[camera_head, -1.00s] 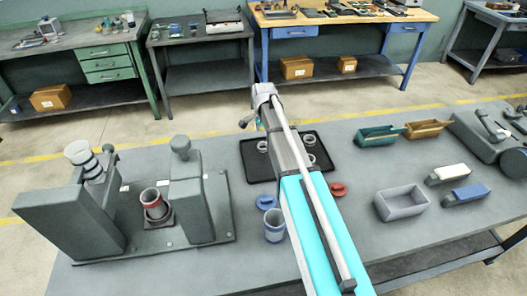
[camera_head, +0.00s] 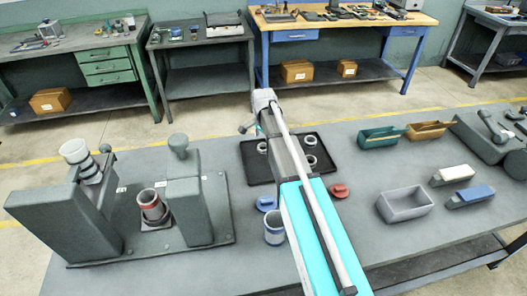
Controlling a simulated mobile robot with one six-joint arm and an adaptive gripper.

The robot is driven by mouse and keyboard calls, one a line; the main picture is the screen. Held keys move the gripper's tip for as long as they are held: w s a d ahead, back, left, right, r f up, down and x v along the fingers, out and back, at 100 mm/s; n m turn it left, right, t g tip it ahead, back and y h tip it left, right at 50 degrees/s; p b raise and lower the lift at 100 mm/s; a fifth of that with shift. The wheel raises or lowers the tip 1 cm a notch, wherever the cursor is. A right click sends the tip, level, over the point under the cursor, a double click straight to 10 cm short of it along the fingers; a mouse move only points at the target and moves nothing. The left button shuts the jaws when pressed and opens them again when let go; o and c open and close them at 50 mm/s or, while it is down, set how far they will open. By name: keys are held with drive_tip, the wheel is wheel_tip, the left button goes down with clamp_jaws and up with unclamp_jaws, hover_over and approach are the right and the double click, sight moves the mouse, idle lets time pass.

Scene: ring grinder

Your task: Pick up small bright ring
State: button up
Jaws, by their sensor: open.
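Pale metallic rings lie on a black tray (camera_head: 258,176) in the middle of the table. One ring (camera_head: 262,148) is left of my arm; two more, an upper ring (camera_head: 309,140) and a lower ring (camera_head: 311,160), are right of it. They look alike at this size, so I cannot tell which is the small bright one. My arm reaches across the tray and covers its middle.
A grey press fixture (camera_head: 185,200) with a red-banded cylinder (camera_head: 152,207) stands at left. A blue-grey cup (camera_head: 274,228), blue lid (camera_head: 266,203) and red lid (camera_head: 339,190) are near my arm. At right are a grey bin (camera_head: 405,205), green tray (camera_head: 380,138) and orange tray (camera_head: 428,131).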

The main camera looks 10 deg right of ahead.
sight(263, 146)
drive_tip(key=shift+w+f+b, duration=0.1)
drive_tip(key=shift+f+b, duration=1.35)
drive_tip(key=shift+f, duration=0.3)
drive_tip(key=c, duration=1.2)
